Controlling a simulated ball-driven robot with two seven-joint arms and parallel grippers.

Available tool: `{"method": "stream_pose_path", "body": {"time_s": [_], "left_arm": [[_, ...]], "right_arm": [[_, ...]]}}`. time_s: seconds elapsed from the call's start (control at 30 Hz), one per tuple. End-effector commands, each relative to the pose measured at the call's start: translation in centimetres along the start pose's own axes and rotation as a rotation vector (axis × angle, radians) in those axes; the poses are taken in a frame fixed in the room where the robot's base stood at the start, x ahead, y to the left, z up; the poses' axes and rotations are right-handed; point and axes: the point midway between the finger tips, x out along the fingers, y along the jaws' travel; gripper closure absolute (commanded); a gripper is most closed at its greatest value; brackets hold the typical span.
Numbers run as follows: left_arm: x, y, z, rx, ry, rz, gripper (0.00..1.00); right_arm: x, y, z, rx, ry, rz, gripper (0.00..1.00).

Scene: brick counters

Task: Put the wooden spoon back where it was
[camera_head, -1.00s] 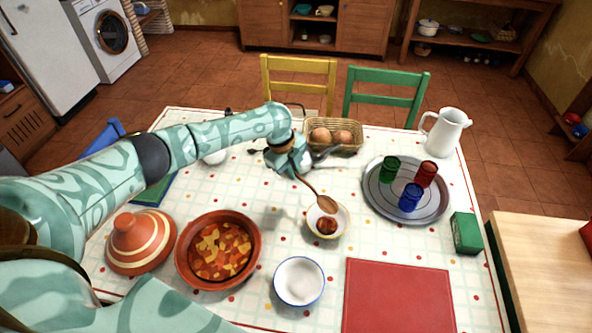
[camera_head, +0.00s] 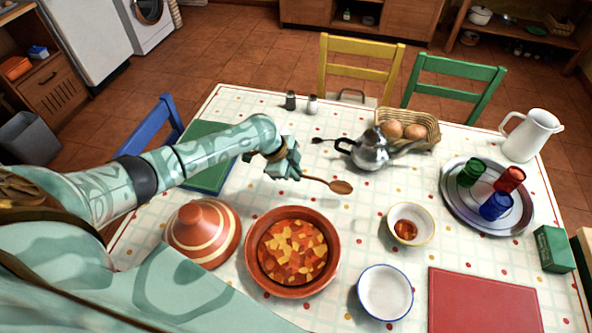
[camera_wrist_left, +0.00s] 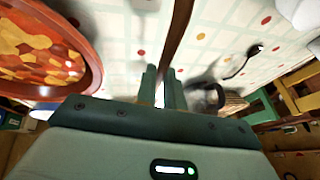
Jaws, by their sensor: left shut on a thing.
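My left gripper (camera_head: 290,172) is shut on the handle of the wooden spoon (camera_head: 340,187). In the head view the spoon points right, its bowl above the tablecloth between the teapot and the stew dish. In the left wrist view the spoon's handle (camera_wrist_left: 179,32) runs up from between the fingers (camera_wrist_left: 164,90). The terracotta dish of stew (camera_head: 332,262) lies in front of the gripper. A small yellow-rimmed bowl (camera_head: 429,222) holding some red food stands to the right of the spoon. My right gripper is not in view.
A striped tagine lid (camera_head: 200,228) stands left of the dish. A metal teapot (camera_head: 370,152) and an egg basket (camera_head: 430,140) stand behind. A white bowl (camera_head: 385,290), a red mat (camera_head: 485,305) and a tray of cups (camera_head: 462,218) are at right.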

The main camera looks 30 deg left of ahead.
Motion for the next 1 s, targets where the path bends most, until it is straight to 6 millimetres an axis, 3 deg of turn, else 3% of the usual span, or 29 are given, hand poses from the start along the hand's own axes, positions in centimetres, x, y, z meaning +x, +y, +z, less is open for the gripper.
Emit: {"method": "stream_pose_path", "body": {"time_s": [0.2,0.57,1.0], "left_arm": [[-0.1,0.0,0.0,0.002,-0.001,0.0,1.0],[2.7,0.6,1.2,0.0,-0.002,0.002,1.0],[5.0,1.1,2.1,0.002,-0.001,0.0,1.0]], "right_arm": [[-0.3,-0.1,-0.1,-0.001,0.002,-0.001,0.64],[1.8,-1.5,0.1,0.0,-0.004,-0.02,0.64],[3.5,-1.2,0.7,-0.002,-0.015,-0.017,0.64]]}}
